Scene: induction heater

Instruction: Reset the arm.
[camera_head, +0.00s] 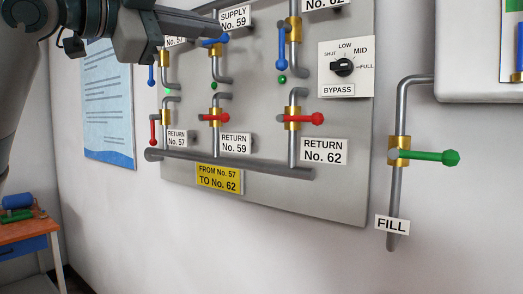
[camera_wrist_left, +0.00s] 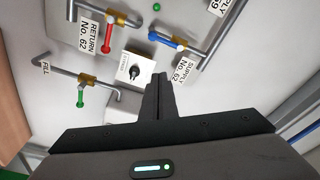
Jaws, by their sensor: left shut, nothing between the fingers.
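My left arm comes in from the upper left in the head view. Its gripper (camera_head: 222,24) is in front of the upper left of the grey valve panel (camera_head: 345,150), over the SUPPLY No. 59 pipe area. The fingers are shut with nothing between them; they also show pressed together in the left wrist view (camera_wrist_left: 158,78). That view is turned over and shows the bypass knob (camera_wrist_left: 135,72), the red RETURN No. 62 handle (camera_wrist_left: 107,36) and the blue SUPPLY No. 62 handle (camera_wrist_left: 162,40) beyond the fingertips. My right gripper is in neither view.
The bypass dial (camera_head: 343,67) sits at the panel's upper right. A green FILL handle (camera_head: 428,157) sticks out sideways from its pipe on the right. A wooden table (camera_head: 25,232) stands at lower left. The white wall below the panel is clear.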

